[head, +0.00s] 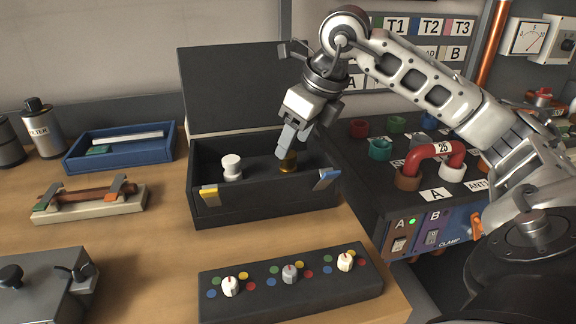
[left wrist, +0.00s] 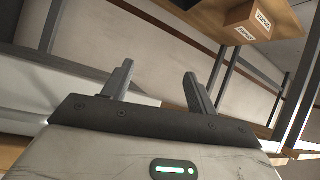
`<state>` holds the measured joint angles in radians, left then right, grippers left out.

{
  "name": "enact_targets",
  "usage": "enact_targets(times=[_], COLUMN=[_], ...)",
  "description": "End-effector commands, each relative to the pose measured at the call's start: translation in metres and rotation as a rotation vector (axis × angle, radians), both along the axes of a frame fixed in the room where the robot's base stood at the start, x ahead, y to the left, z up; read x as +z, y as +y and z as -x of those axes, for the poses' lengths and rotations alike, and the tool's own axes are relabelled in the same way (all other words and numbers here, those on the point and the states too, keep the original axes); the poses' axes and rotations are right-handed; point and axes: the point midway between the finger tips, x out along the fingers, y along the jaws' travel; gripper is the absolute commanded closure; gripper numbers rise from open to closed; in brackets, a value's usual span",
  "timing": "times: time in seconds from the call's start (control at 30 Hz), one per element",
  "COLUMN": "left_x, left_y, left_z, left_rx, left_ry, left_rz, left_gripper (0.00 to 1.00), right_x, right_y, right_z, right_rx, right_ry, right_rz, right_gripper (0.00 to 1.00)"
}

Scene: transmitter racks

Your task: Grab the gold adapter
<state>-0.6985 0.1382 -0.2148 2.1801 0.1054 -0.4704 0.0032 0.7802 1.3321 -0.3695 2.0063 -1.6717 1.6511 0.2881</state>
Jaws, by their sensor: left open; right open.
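The gold adapter (head: 288,164) stands in the right part of an open black case (head: 265,206). My right gripper (head: 290,145) reaches down into the case from above, with its fingers right at the adapter, partly covering it. Its jaws are open; whether the fingers touch the adapter I cannot tell. A white adapter (head: 232,167) stands in the left part of the same case. My left gripper (left wrist: 158,90) shows in the left wrist view, open and empty, facing a wall and shelving. It is not in the head view.
The case's raised lid (head: 240,90) stands behind it. A dark panel with knobs (head: 290,285) lies in front. At the right is a black unit with a red U-shaped link (head: 435,155). A blue tray (head: 120,147) and a fuse holder (head: 90,198) sit left.

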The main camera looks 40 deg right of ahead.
Motion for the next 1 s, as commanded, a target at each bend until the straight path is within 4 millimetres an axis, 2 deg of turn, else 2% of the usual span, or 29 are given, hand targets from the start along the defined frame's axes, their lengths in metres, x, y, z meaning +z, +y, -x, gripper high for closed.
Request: enact_targets(times=[0.17,0.4,0.73,0.9,1.0], left_x=[0.001,0.003,0.004,0.003,0.002], left_y=[0.0,0.0,0.0,0.0,0.001], left_z=[-0.001,-0.002,-0.004,-0.004,-0.004], left_rx=[0.002,0.005,0.005,0.006,0.005], left_ry=[-0.005,-0.007,-0.014,-0.013,-0.012], left_rz=[0.004,0.006,0.005,0.003,0.003], left_gripper=[0.42,0.42,0.42,0.42,0.42], right_x=[-0.013,-0.045,-0.052,-0.051,-0.051], right_y=[0.0,0.001,0.001,0.001,0.001], right_z=[-0.004,-0.017,-0.02,-0.02,-0.02], right_rx=[0.001,0.001,0.0,0.0,0.0], right_ry=[0.002,0.003,0.0,0.0,-0.001], right_rz=[-0.001,-0.002,-0.001,-0.001,-0.001], right_gripper=[0.44,0.44,0.44,0.92,0.94])
